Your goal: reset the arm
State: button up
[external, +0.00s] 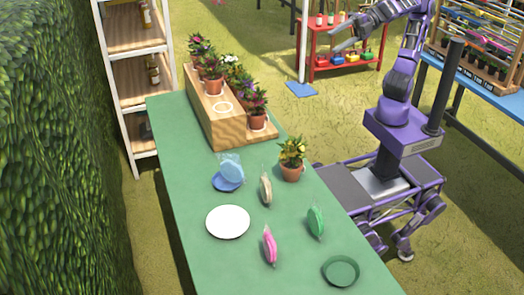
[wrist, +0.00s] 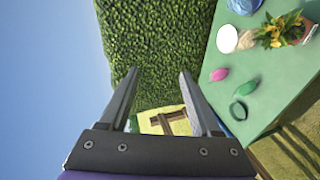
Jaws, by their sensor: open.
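My gripper (external: 338,39) is raised in the air at the upper middle of the external view, beyond the table's right side. In the wrist view my gripper (wrist: 159,72) shows two dark fingers spread wide apart with nothing between them. Behind them are hedge and sky. The green table (external: 180,160) lies well away from the fingers, and its top also shows tilted at the right of the wrist view (wrist: 270,85). No object touches the gripper.
A wooden stepped stand (external: 238,136) holds several potted flowers. A yellow-flowered pot (external: 292,170), white plate (external: 228,222), pink item (external: 269,245), green item (external: 315,222) and dark green dish (external: 341,271) are on the table. A red shelf (external: 318,72) stands behind the gripper.

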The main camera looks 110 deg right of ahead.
jog(key=s+d+f+m+g+h+p, duration=0.1)
jog(key=s+f+m+g, duration=0.3)
jog(key=f+m, duration=0.3)
jog(key=s+d+f+m+g+h+p, duration=0.1)
jog(key=s+f+m+g, duration=0.3)
jog(key=m, duration=0.7)
notch_tip(320, 180, down, 4)
jog(key=shift+s+d+f+g+p, duration=0.3)
jog(key=shift+s+d, duration=0.25)
jog(key=shift+s, duration=0.45)
jog(key=shift+r, duration=0.1)
jog(key=shift+o, duration=0.5)
